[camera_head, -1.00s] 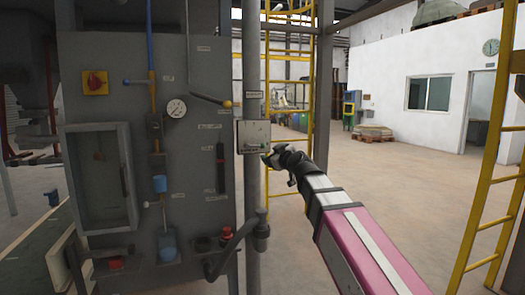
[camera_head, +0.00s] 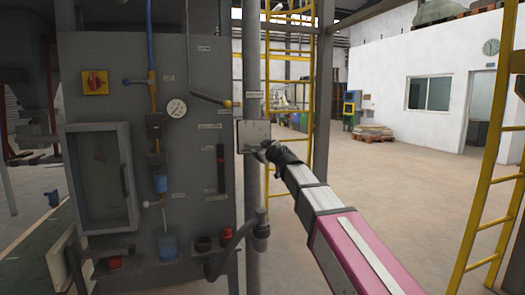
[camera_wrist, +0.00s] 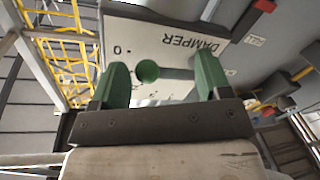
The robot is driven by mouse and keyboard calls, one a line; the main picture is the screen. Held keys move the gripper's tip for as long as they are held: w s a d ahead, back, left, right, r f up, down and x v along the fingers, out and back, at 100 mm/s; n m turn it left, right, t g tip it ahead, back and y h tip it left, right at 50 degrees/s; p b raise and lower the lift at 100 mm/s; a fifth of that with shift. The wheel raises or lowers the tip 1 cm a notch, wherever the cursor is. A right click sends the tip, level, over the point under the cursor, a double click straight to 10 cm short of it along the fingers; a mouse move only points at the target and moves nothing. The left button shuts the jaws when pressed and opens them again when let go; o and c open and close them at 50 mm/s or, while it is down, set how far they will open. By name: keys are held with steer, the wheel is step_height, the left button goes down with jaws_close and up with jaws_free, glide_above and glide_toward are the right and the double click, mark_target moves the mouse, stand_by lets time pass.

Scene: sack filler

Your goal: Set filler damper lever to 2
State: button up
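The damper plate (camera_head: 246,130) is a pale box on the upright pipe beside the grey cabinet. In the wrist view this plate (camera_wrist: 140,35) carries the word DAMPER and a 0 mark, both upside down. The lever's round green knob (camera_wrist: 148,70) is between my gripper's two green fingers, nearer the left one, with a visible gap. A grey bar runs right from the knob. My gripper (camera_wrist: 163,78) is open. In the head view my gripper (camera_head: 262,148) is at the plate's lower right and hides part of it. The other scale marks are mostly hidden.
A yellow ladder (camera_head: 308,80) stands behind the pipe. Open floor (camera_head: 390,185) lies to the right.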

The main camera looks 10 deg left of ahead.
steer(key=c, duration=1)
steer(key=shift+r, duration=0.2)
step_height(320, 180, up, 2)
steer(key=n, duration=0.4)
steer(key=shift+a+r+h, duration=0.1)
steer(key=shift+r+h, duration=0.05)
steer(key=shift+h, duration=0.15)
steer(key=shift+s+a+r+n+h, duration=0.2)
steer(key=shift+r+n, duration=0.3)
steer(key=shift+n, duration=0.55)
steer(key=shift+s+a+r+n+h, duration=0.1)
steer(key=shift+a+r+n+h, duration=0.3)
steer(key=shift+n, duration=0.65)
steer(key=shift+d+r, duration=0.1)
